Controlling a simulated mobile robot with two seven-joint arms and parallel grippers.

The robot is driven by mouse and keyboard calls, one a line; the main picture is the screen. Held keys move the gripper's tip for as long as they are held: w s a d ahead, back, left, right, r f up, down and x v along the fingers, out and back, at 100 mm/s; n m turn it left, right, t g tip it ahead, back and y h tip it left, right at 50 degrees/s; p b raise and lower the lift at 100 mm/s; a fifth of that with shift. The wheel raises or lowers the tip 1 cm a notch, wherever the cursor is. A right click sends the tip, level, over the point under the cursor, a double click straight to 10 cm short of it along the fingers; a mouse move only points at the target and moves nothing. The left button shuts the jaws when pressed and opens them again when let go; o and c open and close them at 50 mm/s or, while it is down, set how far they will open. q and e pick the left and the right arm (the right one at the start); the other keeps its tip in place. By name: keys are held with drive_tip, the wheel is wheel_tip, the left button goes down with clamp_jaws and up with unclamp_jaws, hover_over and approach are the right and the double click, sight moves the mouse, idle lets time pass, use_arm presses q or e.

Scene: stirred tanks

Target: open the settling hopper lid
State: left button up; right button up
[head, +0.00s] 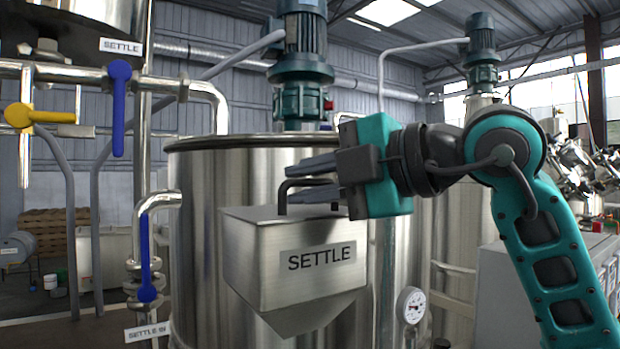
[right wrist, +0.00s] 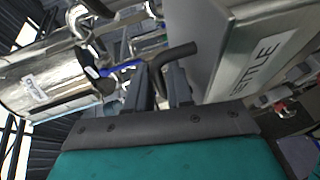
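The settling hopper (head: 290,262) is a grey metal box with a sloped bottom and a SETTLE label, on the front of a large steel tank. Its top lid (head: 262,213) looks shut and carries a black bent handle (head: 284,196). My right gripper (head: 300,180) reaches in from the right at the handle, its fingers apart, one above and one below the handle bar. In the right wrist view the handle (right wrist: 178,53) passes between the two fingers (right wrist: 160,85), with the hopper wall (right wrist: 215,65) on the right. Firm contact does not show. My left gripper is not in view.
The steel tank (head: 200,230) with a green motor (head: 303,75) stands behind the hopper. Pipes with a blue valve lever (head: 119,105), a yellow one (head: 35,116) and a lower blue one (head: 146,258) stand at left. A gauge (head: 410,305) sits low right of the hopper.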

sight(293, 209)
clamp_jaws()
drive_tip(key=shift+r, duration=0.1)
idle(0.5)
drive_tip(key=shift+w+a+r+g+h, duration=0.1)
drive_tip(key=shift+w+r+g+h, duration=0.15)
drive_tip(key=shift+r+h, duration=0.35)
drive_tip(key=shift+w+a+r+m+g+h+p, duration=0.2)
drive_tip(key=shift+r+m+g+h+p, duration=0.15)
drive_tip(key=shift+r+g, duration=0.2)
drive_tip(key=shift+w+a+r, duration=0.25)
drive_tip(key=shift+w+r, duration=0.25)
drive_tip(key=shift+r, duration=0.2)
drive_tip(key=shift+w+a+r, duration=0.45)
drive_tip(key=shift+w+r, duration=0.25)
drive_tip(key=shift+w, duration=0.05)
